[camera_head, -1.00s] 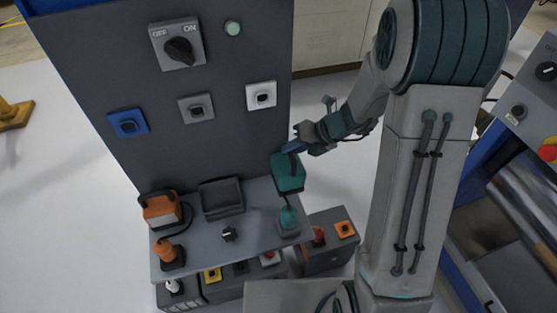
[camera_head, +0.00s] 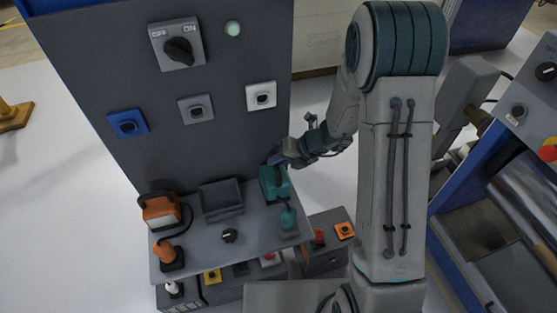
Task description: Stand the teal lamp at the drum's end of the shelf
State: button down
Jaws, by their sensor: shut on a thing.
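The teal lamp (camera_head: 275,184) is a boxy teal body with a handle on top. My gripper (camera_head: 278,162) is shut on it from above, at the handle. The lamp is upright at the back right end of the grey shelf (camera_head: 210,252), close to the dark panel. I cannot tell whether its base touches the shelf. The fingertips are small and partly hidden. The metal drum (camera_head: 536,192) is on the machine at the far right, so the shelf's right end is the one towards it.
A small teal item on a dark base (camera_head: 289,219) stands just in front of the lamp. An orange lamp (camera_head: 160,211) and an orange item (camera_head: 165,251) stand at the shelf's left. A dark tray (camera_head: 221,200) and a black knob (camera_head: 230,235) are between. Boxes with buttons (camera_head: 325,240) are below.

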jog(key=c, duration=1.4)
grip_release()
jog(key=v, duration=1.1)
jog(key=shift+s+d+r+n+t+h+p, duration=0.15)
jog(key=shift+s+d+r+n+h, duration=1.05)
jog(key=shift+s+r+n, duration=3.05)
jog(key=shift+s+d+r+n+t+h+p, duration=0.2)
jog(key=shift+s+d+n+h, duration=1.15)
jog(key=shift+n, duration=5.95)
jog(key=shift+s+d+r+n+t+h+p, duration=0.1)
jog(key=shift+s+d+r+n+h, duration=0.55)
jog(key=shift+s+r+n+h, duration=2.7)
